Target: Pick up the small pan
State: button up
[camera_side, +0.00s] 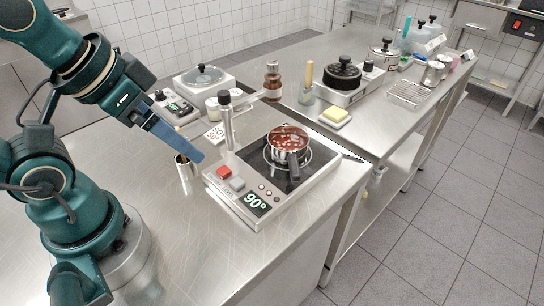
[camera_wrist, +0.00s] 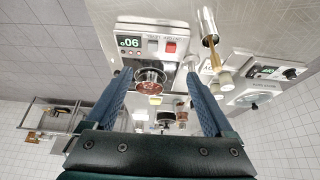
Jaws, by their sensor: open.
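The small pan (camera_side: 288,143) is a steel pan with red, chunky contents. It sits upright on the dark top of a hotplate (camera_side: 318,186) that has a lit display and a red button. In the wrist view the pan (camera_wrist: 150,77) appears between my fingers, farther off. My gripper (camera_side: 199,157) is in the air left of the hotplate, above the counter and apart from the pan. Its two blue fingers are spread wide with nothing between them in the wrist view (camera_wrist: 158,73).
A tall black-capped cylinder (camera_side: 226,125) stands at the hotplate's left edge, close to my gripper. A metal cup (camera_side: 184,173) stands below my fingers. A sponge (camera_side: 335,115), a brown jar (camera_side: 272,82) and a scale (camera_side: 203,80) are behind. The counter's front left is bare.

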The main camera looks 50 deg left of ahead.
dwell(0.4)
jog(key=c, duration=0.5)
